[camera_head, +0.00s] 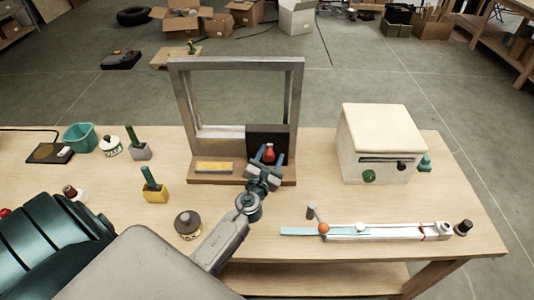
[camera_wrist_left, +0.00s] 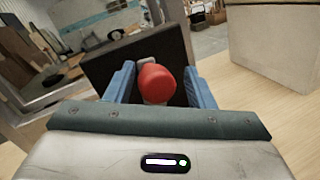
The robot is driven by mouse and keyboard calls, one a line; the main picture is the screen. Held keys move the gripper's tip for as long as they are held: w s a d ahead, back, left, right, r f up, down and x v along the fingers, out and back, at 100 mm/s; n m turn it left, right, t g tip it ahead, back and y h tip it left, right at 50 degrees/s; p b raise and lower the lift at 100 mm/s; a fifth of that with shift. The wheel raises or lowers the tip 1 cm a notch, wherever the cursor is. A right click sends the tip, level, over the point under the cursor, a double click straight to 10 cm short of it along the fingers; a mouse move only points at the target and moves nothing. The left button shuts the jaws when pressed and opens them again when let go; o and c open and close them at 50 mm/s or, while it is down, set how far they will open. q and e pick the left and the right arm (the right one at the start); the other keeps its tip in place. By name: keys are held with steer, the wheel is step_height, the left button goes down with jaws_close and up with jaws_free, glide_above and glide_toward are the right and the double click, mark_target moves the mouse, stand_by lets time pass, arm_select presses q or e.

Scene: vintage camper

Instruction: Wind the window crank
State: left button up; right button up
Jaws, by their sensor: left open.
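The window frame (camera_head: 178,95) is a grey upright frame on a wooden base on the table. A dark panel (camera_head: 255,136) is fixed at its lower right. The crank's red knob (camera_head: 269,152) sits in front of this panel. My left gripper (camera_head: 269,159) is open, with its blue fingers on either side of the knob. In the left wrist view, the red knob (camera_wrist_left: 156,82) stands between the two fingers (camera_wrist_left: 158,88), with the dark panel (camera_wrist_left: 140,58) behind it. I cannot tell whether the fingers touch the knob. My right gripper is not in view.
A cream box (camera_head: 380,140) with knobs stands right of the frame. A slider rail (camera_head: 380,231) lies along the front right. A yellow block with a green handle (camera_head: 154,190) and a round dark knob (camera_head: 188,224) stand left of my arm.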

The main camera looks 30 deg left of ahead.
arm_select(q)
steer(key=shift+s+d, duration=0.1)
steer(key=shift+s, duration=0.35)
steer(key=s+d, duration=0.2)
steer(key=s, duration=0.1)
steer(key=shift+s+d, duration=0.15)
steer(key=shift+s, duration=0.1)
steer(key=shift+s+f, duration=0.15)
steer(key=shift+s, duration=0.1)
steer(key=b+v, duration=0.3)
steer(key=v, duration=0.7)
steer(key=shift+s+b, duration=0.2)
steer(key=shift+b, duration=0.15)
